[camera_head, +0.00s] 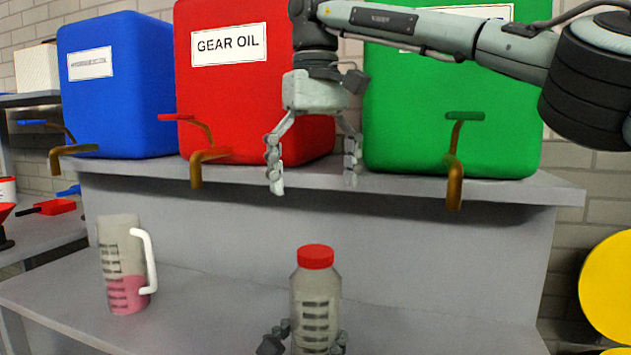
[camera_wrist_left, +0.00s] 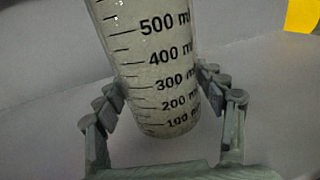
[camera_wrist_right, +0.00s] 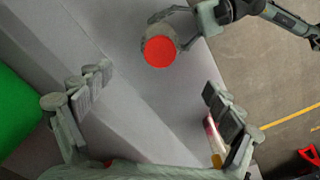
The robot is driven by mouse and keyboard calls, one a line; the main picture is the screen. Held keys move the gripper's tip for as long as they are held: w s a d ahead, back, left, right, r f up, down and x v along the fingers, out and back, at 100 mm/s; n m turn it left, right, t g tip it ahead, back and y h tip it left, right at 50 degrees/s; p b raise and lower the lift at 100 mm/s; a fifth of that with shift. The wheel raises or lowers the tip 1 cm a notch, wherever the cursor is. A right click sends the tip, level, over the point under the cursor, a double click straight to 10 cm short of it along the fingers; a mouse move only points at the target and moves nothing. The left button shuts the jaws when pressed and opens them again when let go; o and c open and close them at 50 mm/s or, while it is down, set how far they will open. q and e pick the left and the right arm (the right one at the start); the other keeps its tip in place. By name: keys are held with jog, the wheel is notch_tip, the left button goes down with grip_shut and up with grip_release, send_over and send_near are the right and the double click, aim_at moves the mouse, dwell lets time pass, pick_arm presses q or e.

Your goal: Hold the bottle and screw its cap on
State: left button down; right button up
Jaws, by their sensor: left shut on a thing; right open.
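The clear bottle (camera_head: 314,300) with black volume marks stands upright at the lower middle of the head view. Its red cap (camera_head: 316,257) sits on top; how tightly cannot be told. My left gripper (camera_head: 308,343) is shut on the bottle's lower part; in the left wrist view its fingers press both sides of the bottle (camera_wrist_left: 152,70). My right gripper (camera_head: 314,180) is open and empty, high above the bottle and pointing down. In the right wrist view the red cap (camera_wrist_right: 159,51) shows from above, beyond the open fingers (camera_wrist_right: 158,100).
A measuring jug (camera_head: 122,270) with pink liquid stands on the lower shelf (camera_head: 215,300) at left. Blue (camera_head: 115,110), red (camera_head: 235,130) and green (camera_head: 450,130) tanks with taps stand on the upper shelf (camera_head: 400,187), close behind my right gripper. A yellow round thing (camera_head: 608,290) is at far right.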

notch_tip(320, 180, up, 7)
jog(key=shift+f, duration=0.15)
dwell(0.4)
pick_arm(q)
jog(key=shift+c, duration=0.7)
grip_release()
jog(key=v, duration=1.2)
